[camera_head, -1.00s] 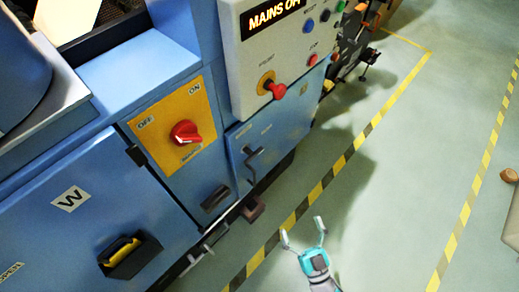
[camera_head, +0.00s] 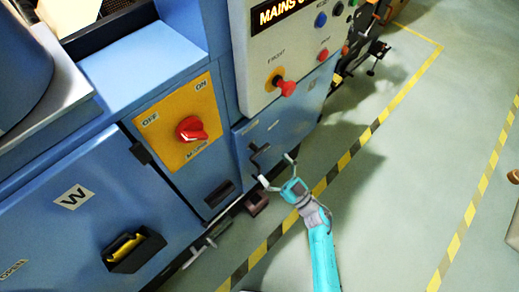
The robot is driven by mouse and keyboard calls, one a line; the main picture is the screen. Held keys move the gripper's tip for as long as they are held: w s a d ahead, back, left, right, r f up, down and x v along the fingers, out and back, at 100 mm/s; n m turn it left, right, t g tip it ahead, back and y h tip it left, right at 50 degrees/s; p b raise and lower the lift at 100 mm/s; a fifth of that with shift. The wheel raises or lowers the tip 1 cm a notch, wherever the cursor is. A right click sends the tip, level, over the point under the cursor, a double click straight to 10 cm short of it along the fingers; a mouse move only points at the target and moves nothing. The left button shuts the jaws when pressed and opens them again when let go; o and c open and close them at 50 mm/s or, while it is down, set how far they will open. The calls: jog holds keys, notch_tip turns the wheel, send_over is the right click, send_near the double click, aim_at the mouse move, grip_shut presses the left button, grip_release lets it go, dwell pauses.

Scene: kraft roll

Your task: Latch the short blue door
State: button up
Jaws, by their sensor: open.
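A blue door (camera_head: 60,243) marked W is at the lower left, with a black recessed pull (camera_head: 133,250) showing yellow inside. A smaller blue panel (camera_head: 290,122) under the grey control box carries a dark bent handle (camera_head: 257,153). I cannot tell for certain which of the two is the short door, or whether either stands slightly ajar. My gripper (camera_head: 276,169) is open and empty. Its two fingers are spread just right of and below the bent handle, and in this view I cannot tell whether they touch it.
A yellow plate with a red OFF/ON mains switch (camera_head: 191,129) sits between the two. The grey control box (camera_head: 285,50) has a red knob (camera_head: 284,86) and several buttons. A brown pedal-like block (camera_head: 256,203) juts out near the floor.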

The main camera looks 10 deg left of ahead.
aim_at(261, 153)
jog(key=x, duration=0.7)
jog(key=shift+c, duration=0.3)
jog(key=shift+s, duration=0.1)
jog(key=c, duration=0.9)
jog(key=shift+o, duration=0.2)
